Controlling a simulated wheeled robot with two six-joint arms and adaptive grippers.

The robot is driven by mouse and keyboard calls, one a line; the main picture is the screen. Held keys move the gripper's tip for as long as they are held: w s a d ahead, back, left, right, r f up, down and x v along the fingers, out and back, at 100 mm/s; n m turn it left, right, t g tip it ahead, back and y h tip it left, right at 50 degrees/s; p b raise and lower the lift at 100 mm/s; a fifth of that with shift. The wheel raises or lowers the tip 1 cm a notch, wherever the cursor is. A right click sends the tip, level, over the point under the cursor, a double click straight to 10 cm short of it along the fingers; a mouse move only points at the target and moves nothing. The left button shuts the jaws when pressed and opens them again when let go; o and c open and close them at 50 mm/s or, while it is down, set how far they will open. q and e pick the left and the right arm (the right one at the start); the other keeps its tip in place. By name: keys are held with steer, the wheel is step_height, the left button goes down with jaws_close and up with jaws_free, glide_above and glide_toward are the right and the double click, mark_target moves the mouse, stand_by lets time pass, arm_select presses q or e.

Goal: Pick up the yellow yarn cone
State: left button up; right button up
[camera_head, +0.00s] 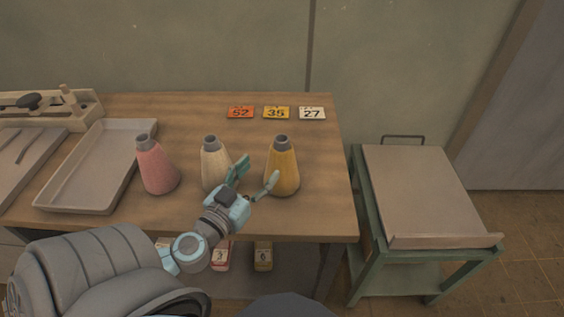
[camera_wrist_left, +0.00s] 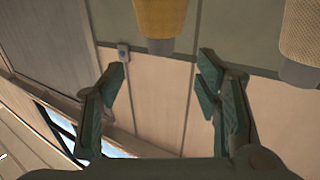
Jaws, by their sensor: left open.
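The yellow yarn cone (camera_head: 282,168) stands upright on the wooden table, the rightmost of three cones, with a grey tip on top. In the left wrist view the yellow cone (camera_wrist_left: 160,16) shows upside down at the top, beyond and between the open fingers (camera_wrist_left: 162,85). Nothing is between the fingers. I do not see my right gripper.
A cream cone (camera_head: 212,163) stands close to the left of the gripper, with a pink cone (camera_head: 157,166) further left. An empty grey tray (camera_head: 97,165) lies beyond. Number cards (camera_head: 276,112) lie at the back. A green cart (camera_head: 420,190) stands right of the table.

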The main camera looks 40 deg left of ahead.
mark_target(278, 144)
arm_select(q)
steer(key=w+p, duration=0.1)
steer(key=w, duration=0.2)
steer(key=w+a+r+p, duration=0.1)
steer(key=w+p, duration=0.1)
steer(key=w, duration=0.2)
steer(key=w+a+p, duration=0.1)
steer(key=w+p, duration=0.1)
steer(key=w, duration=0.2)
steer(key=shift+w+r, duration=0.15)
steer(key=shift+r, duration=0.15)
steer(key=shift+w+f, duration=0.25)
steer(key=shift+w, duration=0.1)
jaws_close()
